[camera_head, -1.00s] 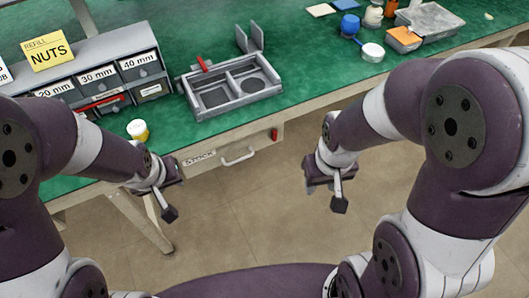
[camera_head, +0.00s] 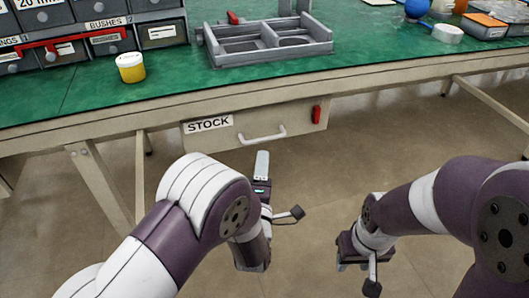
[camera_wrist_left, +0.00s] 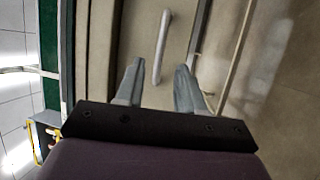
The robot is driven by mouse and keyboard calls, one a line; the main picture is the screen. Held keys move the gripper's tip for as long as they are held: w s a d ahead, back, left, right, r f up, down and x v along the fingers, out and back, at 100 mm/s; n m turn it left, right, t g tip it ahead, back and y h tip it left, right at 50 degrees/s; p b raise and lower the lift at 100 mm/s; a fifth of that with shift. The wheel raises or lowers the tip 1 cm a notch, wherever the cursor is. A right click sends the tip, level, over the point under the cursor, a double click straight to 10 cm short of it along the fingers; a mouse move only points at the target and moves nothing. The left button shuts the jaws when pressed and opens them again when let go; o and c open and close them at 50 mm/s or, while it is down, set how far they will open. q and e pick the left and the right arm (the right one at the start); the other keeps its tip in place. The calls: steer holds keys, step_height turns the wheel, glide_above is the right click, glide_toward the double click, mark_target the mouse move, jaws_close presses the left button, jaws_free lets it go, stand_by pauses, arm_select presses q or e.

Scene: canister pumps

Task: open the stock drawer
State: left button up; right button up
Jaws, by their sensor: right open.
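The stock drawer (camera_head: 225,140) is under the green-topped bench, with a "STOCK" label (camera_head: 208,125) and a pale bar handle (camera_head: 262,137). Its front looks shut. My left gripper (camera_head: 262,165) is just below and in front of the handle in the head view. In the left wrist view my left gripper (camera_wrist_left: 157,78) is open and empty. The handle (camera_wrist_left: 162,48) shows beyond its fingertips, lined up with the gap and seemingly apart from them. My right gripper (camera_head: 354,264) is low at the right, away from the drawer and open.
A red piece (camera_head: 316,114) is at the drawer front's right end. On the bench are a grey compartment tray (camera_head: 268,42), a yellow-and-white jar (camera_head: 130,68) and small labelled bins (camera_head: 105,40). The bench leg (camera_head: 100,182) stands left of the drawer. Floor in front is open.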

arm_select(q)
steer(key=b+x, duration=0.1)
steer(key=x, duration=0.6)
steer(key=shift+b, duration=0.35)
steer(key=shift+f, duration=0.1)
steer(key=shift+c, duration=0.3)
jaws_close()
steer(key=shift+s, duration=0.1)
